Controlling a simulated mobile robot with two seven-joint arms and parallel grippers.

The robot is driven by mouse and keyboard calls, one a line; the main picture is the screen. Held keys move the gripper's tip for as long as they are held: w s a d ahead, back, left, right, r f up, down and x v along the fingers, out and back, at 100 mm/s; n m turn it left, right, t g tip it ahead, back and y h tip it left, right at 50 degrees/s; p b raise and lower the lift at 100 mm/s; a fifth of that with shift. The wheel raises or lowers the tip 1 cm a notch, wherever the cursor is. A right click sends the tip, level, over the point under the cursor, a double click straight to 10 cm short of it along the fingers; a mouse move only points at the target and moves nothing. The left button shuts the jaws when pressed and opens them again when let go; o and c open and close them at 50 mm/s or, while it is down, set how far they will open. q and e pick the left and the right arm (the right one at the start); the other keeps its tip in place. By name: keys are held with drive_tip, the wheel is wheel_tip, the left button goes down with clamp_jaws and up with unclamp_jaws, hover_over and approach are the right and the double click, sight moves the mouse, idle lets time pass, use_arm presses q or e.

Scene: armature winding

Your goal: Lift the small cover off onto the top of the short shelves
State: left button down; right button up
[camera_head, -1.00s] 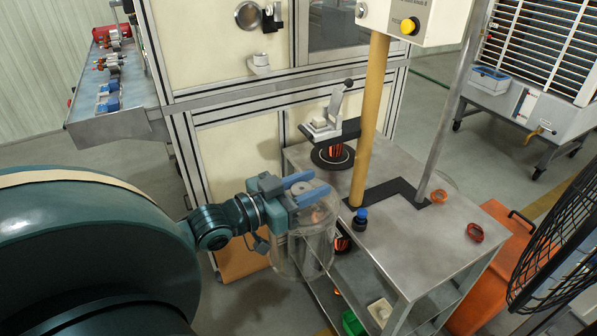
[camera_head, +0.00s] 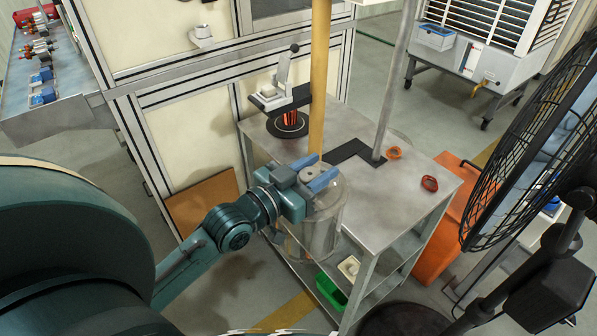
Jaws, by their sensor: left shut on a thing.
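The small cover (camera_head: 326,228) is a clear see-through cylinder with a grey knob on top. My left gripper (camera_head: 318,179) has blue fingers shut on the cover's knob and holds the cover upright in the air. The short shelves (camera_head: 400,205) are a grey metal unit with a flat top and lower shelves. The cover overlaps the left front edge of that top in the view. I cannot tell whether it touches the edge. My right gripper is not in view.
A copper coil (camera_head: 288,118) stands at the back. The top's middle right is clear. A black fan (camera_head: 530,140) stands at the right.

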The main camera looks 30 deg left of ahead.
use_arm(q)
drive_tip(key=d+f+b+x, duration=0.1)
drive_tip(key=b+x, duration=0.2)
drive_tip(key=x, duration=0.9)
drive_tip(key=d+f+b+x, duration=0.1)
drive_tip(key=f+b+x, duration=0.1)
drive_tip(key=x, duration=1)
drive_tip(key=shift+d+b, duration=0.25)
drive_tip(key=shift+b, duration=0.45)
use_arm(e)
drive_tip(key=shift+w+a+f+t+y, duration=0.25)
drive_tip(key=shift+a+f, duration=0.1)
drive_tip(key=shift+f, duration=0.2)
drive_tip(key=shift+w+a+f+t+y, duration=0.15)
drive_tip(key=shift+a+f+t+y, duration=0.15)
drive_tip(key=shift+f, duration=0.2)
use_arm(q)
drive_tip(key=shift+s+f, duration=0.1)
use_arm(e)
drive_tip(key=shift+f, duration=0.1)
use_arm(q)
wheel_tip(320, 180, down, 3)
drive_tip(key=shift+f+b, duration=0.2)
drive_tip(key=shift+b, duration=0.85)
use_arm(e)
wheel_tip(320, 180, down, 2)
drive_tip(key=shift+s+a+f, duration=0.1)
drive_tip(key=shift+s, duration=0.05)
